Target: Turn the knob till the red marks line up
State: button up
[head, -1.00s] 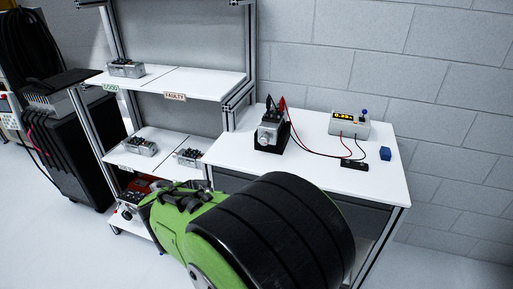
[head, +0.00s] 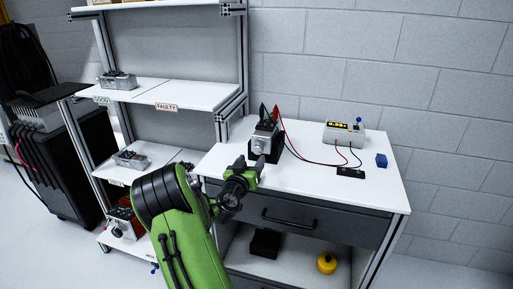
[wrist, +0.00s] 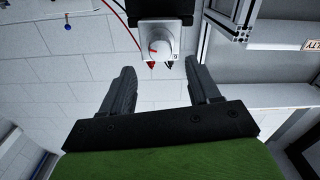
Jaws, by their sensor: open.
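The servo encoder (head: 268,137) is a grey metal box in a black stand near the left end of the white worktop. Red and black clips sit at its top. In the wrist view its white round knob (wrist: 160,47) faces me, with a short red mark on its left part. Whether a second red mark lies in line with it is too small to tell. My gripper (head: 251,168) is in front of the encoder in the head view. In the wrist view my gripper (wrist: 158,70) is open and empty, its fingers either side of the knob's line and apart from it.
A meter (head: 344,134) with a lit display stands on the worktop (head: 325,184), wired to the clips. A shelf rack (head: 187,95) with GOOD and FAULTY labels stands close on the left.

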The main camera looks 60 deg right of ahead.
aim_at(257, 151)
jog(key=d, duration=0.4)
jog(key=w+d+p, duration=0.1)
jog(key=d, duration=0.1)
jog(key=shift+d, duration=0.3)
jog(key=c, duration=1)
jog(key=shift+c, duration=0.2)
jog(key=shift+w+n, duration=0.1)
jog(key=shift+n, duration=0.2)
jog(key=n, duration=0.4)
jog(key=shift+n, duration=0.3)
jog(key=n, duration=0.4)
jog(key=shift+n+p, duration=0.3)
jog(key=shift+p, duration=0.05)
jog(key=n+p, duration=0.2)
jog(key=n, duration=0.3)
jog(key=shift+p, duration=0.3)
jog(key=shift+f+n+p, duration=0.1)
jog(key=shift+n+p, duration=1.25)
jog(key=shift+n, duration=1.15)
